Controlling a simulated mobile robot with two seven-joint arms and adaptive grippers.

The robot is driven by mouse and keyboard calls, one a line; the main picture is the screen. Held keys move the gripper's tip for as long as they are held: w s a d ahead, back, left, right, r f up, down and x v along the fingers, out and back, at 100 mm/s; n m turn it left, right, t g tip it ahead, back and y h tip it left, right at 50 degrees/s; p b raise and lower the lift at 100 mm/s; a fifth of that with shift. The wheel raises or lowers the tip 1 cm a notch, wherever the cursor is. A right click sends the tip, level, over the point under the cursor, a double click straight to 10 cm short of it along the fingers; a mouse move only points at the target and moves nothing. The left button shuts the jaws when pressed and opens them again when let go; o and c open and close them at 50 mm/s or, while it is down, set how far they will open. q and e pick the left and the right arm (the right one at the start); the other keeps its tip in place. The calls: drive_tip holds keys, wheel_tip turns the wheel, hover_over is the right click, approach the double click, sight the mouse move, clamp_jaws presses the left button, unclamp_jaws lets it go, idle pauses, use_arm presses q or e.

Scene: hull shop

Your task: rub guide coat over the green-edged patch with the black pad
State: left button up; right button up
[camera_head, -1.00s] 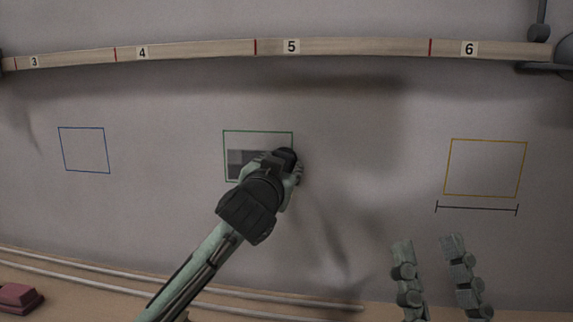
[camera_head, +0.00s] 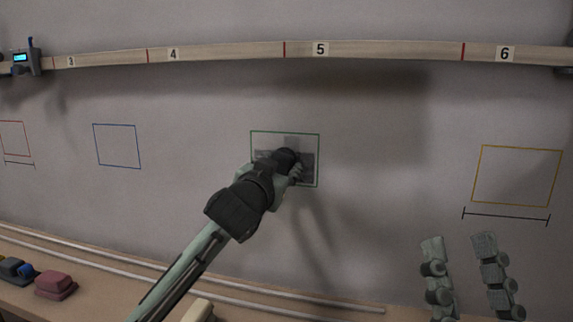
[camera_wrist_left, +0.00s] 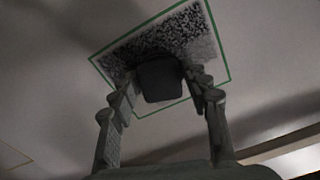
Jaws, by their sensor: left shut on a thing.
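The green-edged patch (camera_head: 306,140) is a rectangle outlined on the grey wall below the rail's number 5. Dark grey coat covers part of it, in a lower band and a lighter block above. The patch also shows in the left wrist view (camera_wrist_left: 209,45), with speckled dark coat along its upper part. My left gripper (camera_head: 289,165) is over the patch, shut on the black pad (camera_wrist_left: 160,80). The pad appears to be against the wall, but contact is hard to tell. My right gripper (camera_head: 475,280) shows at the lower right, its two fingers apart with nothing between them.
A rail (camera_head: 225,52) with numbers runs along the wall above. Blue (camera_head: 117,146), yellow (camera_head: 517,176) and red (camera_head: 15,138) outlines flank the patch. A red block (camera_head: 55,285) and a dark grey-blue one (camera_head: 16,269) sit on the ledge at lower left.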

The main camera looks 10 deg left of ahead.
use_arm(q)
drive_tip(key=shift+w+a+p, duration=0.15)
drive_tip(key=shift+a+p, duration=0.65)
drive_tip(key=shift+a, duration=3.1)
drive_tip(key=shift+r+p, duration=1.15)
drive_tip(key=shift+d+p, duration=1.05)
drive_tip(key=shift+d, duration=1.95)
drive_tip(key=shift+s+d+p, duration=0.2)
drive_tip(key=shift+d+p, duration=0.15)
drive_tip(key=shift+d, duration=4.1)
drive_tip(key=shift+a+p, duration=0.5)
drive_tip(key=shift+a, duration=1)
drive_tip(key=shift+a+p, duration=0.75)
drive_tip(key=shift+a, duration=0.8)
drive_tip(key=shift+w+a, duration=0.15)
drive_tip(key=shift+a, duration=2.95)
